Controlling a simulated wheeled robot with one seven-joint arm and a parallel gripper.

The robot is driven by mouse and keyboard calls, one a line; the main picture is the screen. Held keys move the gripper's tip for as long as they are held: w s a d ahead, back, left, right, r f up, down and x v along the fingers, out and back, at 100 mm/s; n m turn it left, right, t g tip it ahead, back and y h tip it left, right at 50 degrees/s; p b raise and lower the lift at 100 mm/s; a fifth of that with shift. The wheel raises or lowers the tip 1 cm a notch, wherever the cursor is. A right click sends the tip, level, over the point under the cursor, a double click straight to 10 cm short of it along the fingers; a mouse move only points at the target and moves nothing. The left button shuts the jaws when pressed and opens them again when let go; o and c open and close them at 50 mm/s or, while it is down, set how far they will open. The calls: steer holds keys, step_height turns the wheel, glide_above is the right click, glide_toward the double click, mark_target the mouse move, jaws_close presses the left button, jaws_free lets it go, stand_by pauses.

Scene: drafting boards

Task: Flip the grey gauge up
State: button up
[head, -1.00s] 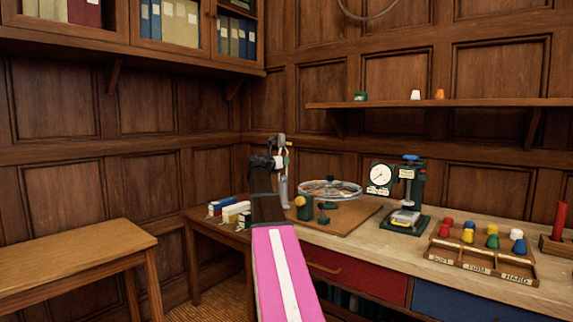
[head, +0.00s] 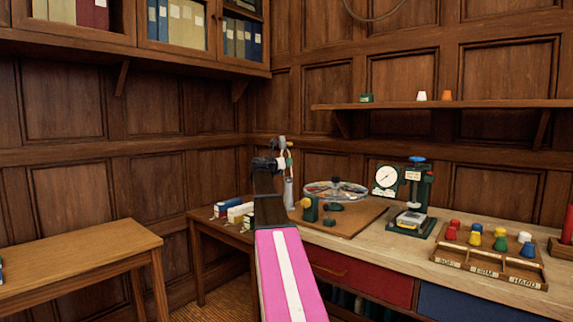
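A round dial gauge (head: 387,177) with a white face and dark rim is on the left side of a dark green stand (head: 414,195) on the bench. No gauge looks plainly grey in this view. My gripper (head: 287,160) is at the end of my pink and dark arm, left of the stand and apart from the gauge. It is small and seen from behind, so its fingers are unclear. A slim grey upright shape (head: 288,192) shows just below it; I cannot tell if it is part of the gripper.
Small boxes (head: 238,210) lie to the left. A wooden rack (head: 485,266) with coloured knobs is at the right.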

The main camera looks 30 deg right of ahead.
steer(key=shift+o, duration=0.9)
steer(key=v, duration=1.1)
steer(key=s+a+f+m+g+y, duration=0.1)
steer(key=s+a+f+m+y, duration=0.3)
steer(key=f, duration=0.8)
steer(key=s+a+f+m+g+y, duration=0.15)
steer(key=s+a+f+m, duration=0.35)
steer(key=f, duration=0.7)
steer(key=s+a+f+m+y, duration=0.1)
steer(key=a+f+m+y, duration=0.3)
steer(key=f, duration=0.7)
steer(key=s+a+f+m+g+y, duration=0.4)
steer(key=s+a+f+m+y, duration=0.3)
steer(key=s+a+f+m, duration=0.5)
steer(key=s+a+f, duration=0.6)
steer(key=s+f, duration=0.1)
steer(key=f, duration=0.1)
steer(key=shift+s+a, duration=0.2)
steer(key=shift+s, duration=0.1)
